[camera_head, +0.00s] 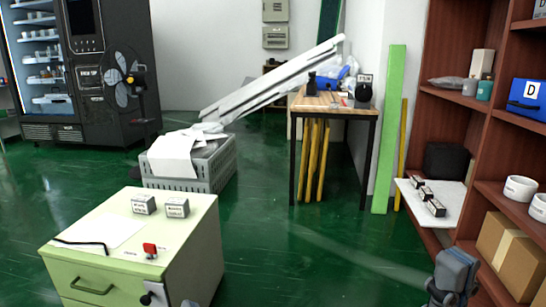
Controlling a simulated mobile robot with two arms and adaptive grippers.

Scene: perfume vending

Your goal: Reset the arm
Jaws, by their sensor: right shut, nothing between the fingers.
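My right gripper (453,277) is at the bottom right, in front of the wooden shelf. It is shut and holds nothing. A small grey tip (189,303) shows at the bottom edge in front of the pale green cabinet and may be part of my left gripper; the rest is cut off.
The pale green cabinet (205,235) with small boxes and a red item stands at front left. A grey crate (222,170) is behind it. A wooden table (340,112) stands further back. The shelf (490,155) with a white board (440,190) is at right. Green floor between is clear.

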